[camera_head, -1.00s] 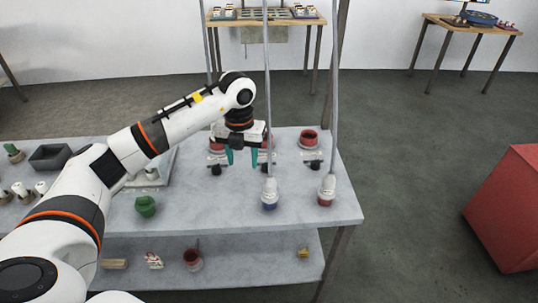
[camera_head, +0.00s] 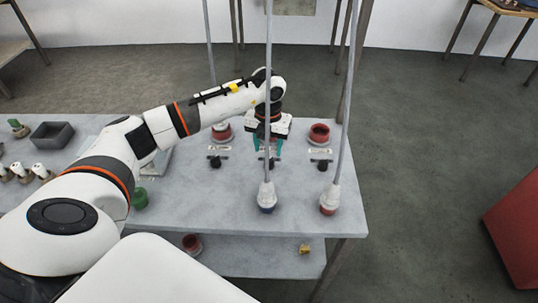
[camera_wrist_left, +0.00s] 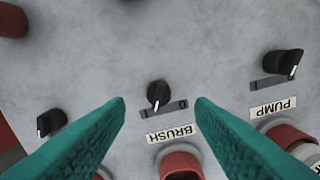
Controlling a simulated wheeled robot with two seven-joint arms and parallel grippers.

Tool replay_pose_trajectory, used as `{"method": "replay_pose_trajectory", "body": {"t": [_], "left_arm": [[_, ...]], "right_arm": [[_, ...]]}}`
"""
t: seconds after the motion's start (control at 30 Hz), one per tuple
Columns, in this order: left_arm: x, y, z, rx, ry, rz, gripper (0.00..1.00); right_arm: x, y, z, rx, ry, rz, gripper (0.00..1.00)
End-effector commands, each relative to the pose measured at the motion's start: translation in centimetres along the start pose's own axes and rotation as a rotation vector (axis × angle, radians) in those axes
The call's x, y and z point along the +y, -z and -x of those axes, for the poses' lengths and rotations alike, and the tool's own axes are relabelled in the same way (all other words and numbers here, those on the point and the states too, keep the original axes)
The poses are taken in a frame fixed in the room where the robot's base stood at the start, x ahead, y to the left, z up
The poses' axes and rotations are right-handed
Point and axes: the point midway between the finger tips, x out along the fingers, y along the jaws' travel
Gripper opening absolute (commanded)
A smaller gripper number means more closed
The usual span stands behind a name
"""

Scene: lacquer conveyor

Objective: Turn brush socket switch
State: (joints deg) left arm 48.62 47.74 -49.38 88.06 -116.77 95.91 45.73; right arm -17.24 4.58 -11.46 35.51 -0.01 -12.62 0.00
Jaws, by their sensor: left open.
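The brush switch is a black knob with a pale pointer line (camera_wrist_left: 158,95) on a dark plate in the left wrist view. Its BRUSH label (camera_wrist_left: 170,134) appears upside down there. The pointer slants toward the lower left in that picture. In the head view the knob is mostly hidden behind my fingers. My left gripper (camera_head: 268,150) points down over the middle switch, its teal fingers apart. In the left wrist view the fingertips (camera_wrist_left: 160,103) lie to either side of the knob, with nothing between them but the knob below; contact is not visible. My right gripper is not in view.
The PUMP switch (camera_wrist_left: 285,63) and another black knob (camera_wrist_left: 50,122) flank the brush switch. Red sockets (camera_head: 319,133) stand behind the switches. Two white-capped plugs (camera_head: 267,197) (camera_head: 328,199) on grey poles stand in front. A green object (camera_head: 139,198) is near my arm.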

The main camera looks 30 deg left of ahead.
Motion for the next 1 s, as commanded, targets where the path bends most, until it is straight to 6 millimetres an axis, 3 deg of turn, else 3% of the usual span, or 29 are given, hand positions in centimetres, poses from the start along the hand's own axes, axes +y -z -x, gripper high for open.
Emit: {"method": "replay_pose_trajectory", "body": {"t": [0.1,0.3,0.7,0.77,1.0], "left_arm": [[0.0,-0.1,-2.2,-0.004,0.0,0.0,0.5],[0.0,0.0,-4.9,-0.001,0.0,0.001,0.5],[0.0,0.0,-5.9,0.001,-0.001,-0.001,0.5],[0.0,0.0,-5.9,0.001,-0.001,-0.001,0.43],[0.0,0.0,-5.9,0.001,-0.001,-0.001,0.05]], "right_arm": [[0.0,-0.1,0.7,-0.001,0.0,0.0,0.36],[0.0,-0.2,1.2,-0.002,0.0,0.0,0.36],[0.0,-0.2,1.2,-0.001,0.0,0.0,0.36],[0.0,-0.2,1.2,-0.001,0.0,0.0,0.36],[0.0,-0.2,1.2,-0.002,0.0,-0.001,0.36]]}}
